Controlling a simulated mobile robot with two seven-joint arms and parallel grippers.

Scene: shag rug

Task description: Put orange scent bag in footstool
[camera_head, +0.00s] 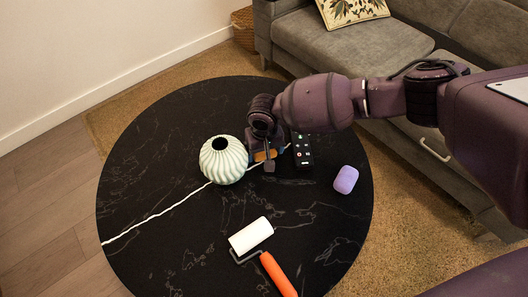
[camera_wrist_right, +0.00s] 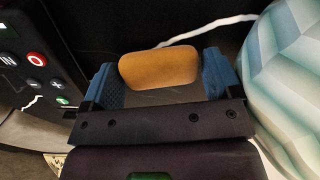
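The orange scent bag (camera_wrist_right: 158,65) is a rounded, pillow-like pad at the black round table (camera_head: 150,240). In the head view it shows as a small orange patch (camera_head: 262,156) partly covered by my right gripper (camera_head: 268,158). In the wrist view the two blue fingers of my right gripper (camera_wrist_right: 163,75) stand wide apart, one at each end of the bag. No clear gap shows between fingers and bag, but I cannot tell whether they press on it or whether it is lifted. My left gripper is not in view. No footstool is recognisable in these frames.
A pale green ribbed vase (camera_head: 223,160) stands close left of my right gripper. A purple rounded object (camera_head: 346,179) and a lint roller (camera_head: 251,236) with orange handle lie nearer. A grey sofa (camera_head: 325,50) stands behind.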

